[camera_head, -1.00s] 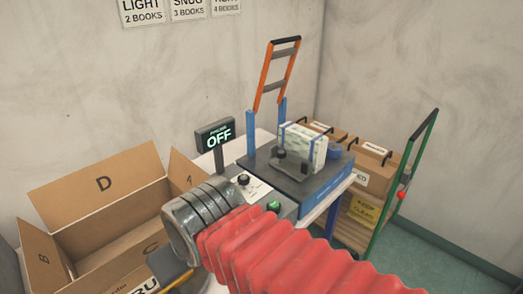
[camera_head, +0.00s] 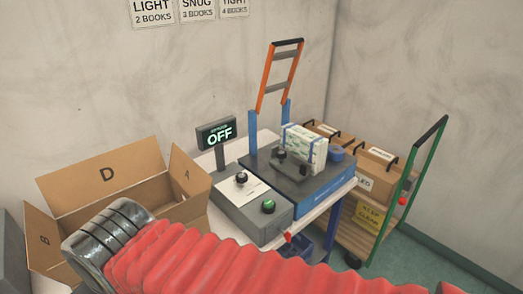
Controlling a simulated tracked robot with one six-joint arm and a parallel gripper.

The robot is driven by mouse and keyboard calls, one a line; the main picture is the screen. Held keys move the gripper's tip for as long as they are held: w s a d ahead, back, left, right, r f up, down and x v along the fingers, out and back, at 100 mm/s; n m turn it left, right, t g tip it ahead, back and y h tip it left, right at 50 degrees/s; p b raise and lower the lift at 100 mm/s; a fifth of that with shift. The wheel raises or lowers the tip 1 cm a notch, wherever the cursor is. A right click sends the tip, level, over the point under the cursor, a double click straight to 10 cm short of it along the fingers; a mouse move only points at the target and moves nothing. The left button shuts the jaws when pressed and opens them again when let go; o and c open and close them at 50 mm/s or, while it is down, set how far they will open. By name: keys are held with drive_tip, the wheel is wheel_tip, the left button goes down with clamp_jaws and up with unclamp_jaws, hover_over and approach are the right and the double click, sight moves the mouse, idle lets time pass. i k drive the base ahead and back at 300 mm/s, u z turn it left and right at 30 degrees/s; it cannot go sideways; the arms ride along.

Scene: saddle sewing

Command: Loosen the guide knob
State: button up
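A dark knob (camera_head: 281,154) stands on a grey guide block (camera_head: 291,169) in front of a strapped stack of books (camera_head: 304,148). Both are on the dark top of the blue saddle-sewing machine (camera_head: 323,195). Another black knob (camera_head: 241,178) sits on the grey control box at the left. No label shows which is the guide knob. My arm, a red bellows with a ribbed grey cuff, crosses the lower front, clear of both knobs in the picture. My gripper's fingers are not visible.
The control box (camera_head: 245,222) carries a green button (camera_head: 268,206). A display (camera_head: 216,133) reads OFF. An orange-framed lever (camera_head: 264,83) rises behind the machine. An open carton (camera_head: 106,174) stands left; a green-framed cart (camera_head: 426,160) with boxes stands right.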

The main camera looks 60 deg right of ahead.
sight(281, 155)
drive_tip(key=u, duration=0.65)
drive_tip(key=k, duration=1.35)
drive_tip(key=z, duration=2.05)
drive_tip(key=i, duration=0.4)
drive_tip(key=u, duration=0.1)
